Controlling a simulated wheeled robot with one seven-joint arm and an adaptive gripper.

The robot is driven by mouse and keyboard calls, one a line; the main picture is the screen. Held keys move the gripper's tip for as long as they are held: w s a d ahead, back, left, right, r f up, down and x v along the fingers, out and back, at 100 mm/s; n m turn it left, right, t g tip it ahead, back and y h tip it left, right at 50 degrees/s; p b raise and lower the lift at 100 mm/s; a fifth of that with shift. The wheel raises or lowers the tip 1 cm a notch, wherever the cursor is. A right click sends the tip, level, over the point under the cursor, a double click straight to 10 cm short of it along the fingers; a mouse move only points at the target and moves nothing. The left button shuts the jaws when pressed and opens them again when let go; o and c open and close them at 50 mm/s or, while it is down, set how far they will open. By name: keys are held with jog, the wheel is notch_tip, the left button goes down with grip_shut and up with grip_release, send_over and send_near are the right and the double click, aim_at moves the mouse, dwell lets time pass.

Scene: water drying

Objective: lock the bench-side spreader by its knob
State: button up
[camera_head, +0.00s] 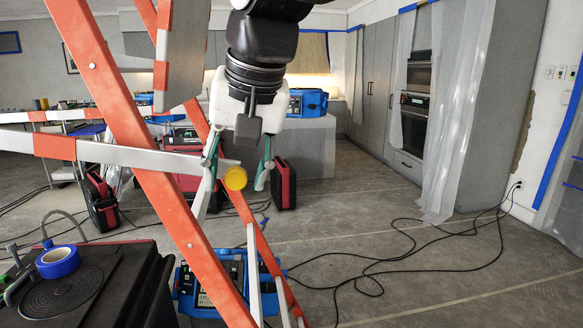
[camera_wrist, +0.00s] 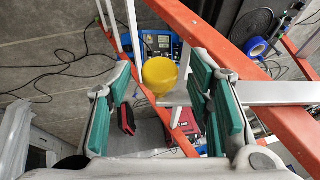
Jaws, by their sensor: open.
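The yellow knob (camera_head: 236,178) sits near the right end of a pale spreader bar (camera_head: 125,157) on an orange stepladder (camera_head: 131,113). My gripper (camera_head: 239,170) is open and points down, with its green-padded fingers on either side of the knob in the picture. In the wrist view the knob (camera_wrist: 160,74) shows between the open fingers of my gripper (camera_wrist: 162,76), with a gap on both sides. The silver bar (camera_wrist: 268,93) runs right from behind the right finger. That finger hides part of the joint beside the knob.
The ladder's orange rails cross close to the left of my gripper. A black case with blue tape (camera_head: 58,262) stands front left. Black cables (camera_head: 375,262) cross the otherwise open floor at right.

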grip_shut()
notch_tip(320, 180, up, 3)
jog(key=h+p, duration=0.1)
jog(key=p, duration=0.4)
jog(key=shift+s+h, duration=0.15)
jog(key=shift+h, duration=0.15)
jog(key=shift+r+t+p, duration=0.3)
jog(key=shift+r+p, duration=0.05)
jog(key=shift+p, duration=0.4)
jog(key=shift+w+r+n+h, duration=0.1)
jog(key=shift+w+n+h, duration=0.1)
jog(key=shift+n+h, duration=0.1)
jog(key=shift+c, duration=0.2)
grip_release()
jog(key=shift+o, duration=0.2)
